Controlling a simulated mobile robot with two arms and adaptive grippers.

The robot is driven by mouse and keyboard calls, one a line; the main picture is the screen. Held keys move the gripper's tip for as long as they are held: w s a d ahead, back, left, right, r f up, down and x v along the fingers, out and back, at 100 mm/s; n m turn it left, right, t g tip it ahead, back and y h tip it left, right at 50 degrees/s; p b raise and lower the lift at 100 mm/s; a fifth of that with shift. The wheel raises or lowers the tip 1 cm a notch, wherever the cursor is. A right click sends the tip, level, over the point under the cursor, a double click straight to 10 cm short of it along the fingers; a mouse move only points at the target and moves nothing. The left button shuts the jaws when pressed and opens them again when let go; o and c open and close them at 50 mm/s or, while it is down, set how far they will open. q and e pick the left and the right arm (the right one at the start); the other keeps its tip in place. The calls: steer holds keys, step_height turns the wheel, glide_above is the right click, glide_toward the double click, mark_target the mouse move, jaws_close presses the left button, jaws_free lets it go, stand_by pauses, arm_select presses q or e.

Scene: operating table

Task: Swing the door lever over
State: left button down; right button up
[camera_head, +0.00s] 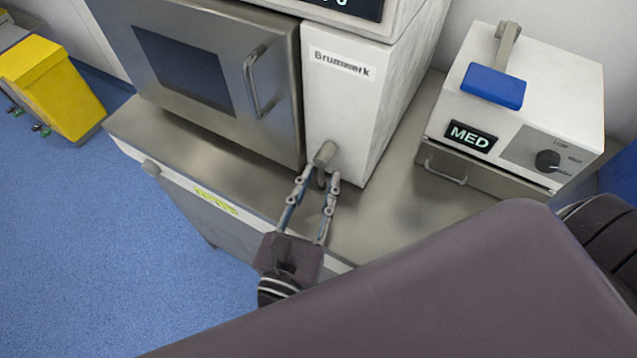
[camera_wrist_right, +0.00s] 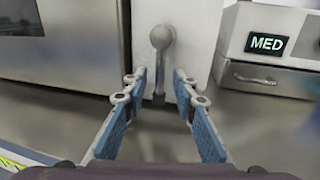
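The door lever (camera_head: 325,153) is a grey knob with a short arm on the white front panel of the steel-doored machine, right of its door (camera_head: 190,75). In the right wrist view the lever (camera_wrist_right: 161,38) is upright, its arm hanging straight down from the round hub. The door looks shut. My right gripper (camera_head: 320,178) is open, its two fingers pointing at the lever. In the wrist view the lever's lower end shows between the fingertips, with a gap on each side; I cannot tell any contact. My left gripper is not in view.
The machine stands on a steel counter (camera_head: 400,225). A white box with a MED display (camera_head: 470,136), a blue pad and a drawer stands to the right. A yellow bin (camera_head: 50,90) stands on the blue floor at left. My dark arm link covers the lower right.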

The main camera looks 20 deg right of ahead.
jaws_close()
stand_by(0.3)
steer(key=shift+w+a+m, duration=0.2)
steer(key=shift+m, duration=0.3)
steer(key=shift+w+a+m, duration=0.25)
steer(key=shift+w+m, duration=0.05)
steer(key=shift+m, duration=0.6)
steer(key=shift+w+a+r+m+t+h, duration=0.15)
steer(key=shift+w+a+m+h, duration=0.1)
steer(key=shift+m, duration=0.5)
steer(key=shift+w+a+m+t+h, duration=0.15)
steer(key=shift+w+m+h, duration=0.1)
steer(key=shift+m, duration=0.5)
